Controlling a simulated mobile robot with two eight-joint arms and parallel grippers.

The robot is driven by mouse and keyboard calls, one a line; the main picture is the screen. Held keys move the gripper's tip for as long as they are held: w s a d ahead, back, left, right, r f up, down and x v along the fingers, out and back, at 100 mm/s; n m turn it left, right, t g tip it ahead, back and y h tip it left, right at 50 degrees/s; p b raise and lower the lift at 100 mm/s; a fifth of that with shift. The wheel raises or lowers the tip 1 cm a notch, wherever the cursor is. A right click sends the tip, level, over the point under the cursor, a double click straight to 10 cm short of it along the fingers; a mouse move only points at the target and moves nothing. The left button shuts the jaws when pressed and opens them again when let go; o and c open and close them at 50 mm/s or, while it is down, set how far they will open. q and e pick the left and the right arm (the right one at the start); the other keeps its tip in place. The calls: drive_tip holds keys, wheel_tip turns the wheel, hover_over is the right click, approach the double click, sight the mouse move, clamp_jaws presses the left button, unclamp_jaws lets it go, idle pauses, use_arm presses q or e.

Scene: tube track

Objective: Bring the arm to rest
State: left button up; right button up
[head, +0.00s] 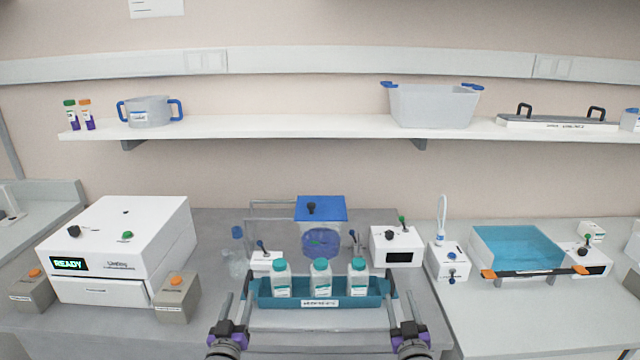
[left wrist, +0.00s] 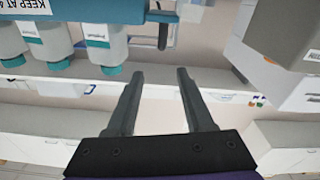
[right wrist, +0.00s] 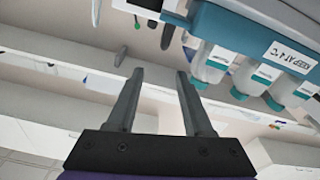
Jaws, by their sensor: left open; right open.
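My left gripper (head: 232,318) is at the front of the bench, left of the teal rack (head: 262,292). Its two fingers (left wrist: 160,90) are apart and empty in the left wrist view. My right gripper (head: 402,318) is at the right end of the same rack. Its fingers (right wrist: 160,90) are also apart with nothing between them in the right wrist view. The labelled rack holds three bottles with teal caps: a left one (head: 281,281), a middle one (head: 320,279) and a right one (head: 357,279). I cannot tell whether either gripper touches the rack.
A white machine reading READY (head: 125,245) stands left between grey boxes (head: 178,298). Behind the rack are a blue-lidded container (head: 320,208) and a white box (head: 396,246). A blue-liquid bath (head: 517,248) is right. A wall shelf (head: 300,128) runs above, holding a clear tub (head: 433,106).

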use_arm(q)
drive_tip(key=s+d+f+m+g+p, duration=0.1)
drive_tip(key=s+g, duration=0.5)
drive_tip(key=s, duration=1.1)
drive_tip(key=s+d+f+g+p, duration=0.1)
drive_tip(key=s+f+g+p, duration=0.2)
drive_tip(key=s, duration=1.4)
drive_tip(key=g, duration=0.4)
drive_tip(key=shift+s+m, duration=0.3)
drive_tip(key=shift+m, duration=0.1)
use_arm(e)
drive_tip(key=s+a+f+m+g, duration=0.1)
drive_tip(key=s+g, duration=0.5)
drive_tip(key=s, duration=1.1)
drive_tip(key=s+a+f+m+g, duration=0.1)
drive_tip(key=s+f+g, duration=0.2)
drive_tip(key=s, duration=1.4)
drive_tip(key=g, duration=0.4)
drive_tip(key=shift+s+g, duration=0.25)
drive_tip(key=shift+g, duration=0.05)
drive_tip(key=shift+d, duration=0.1)
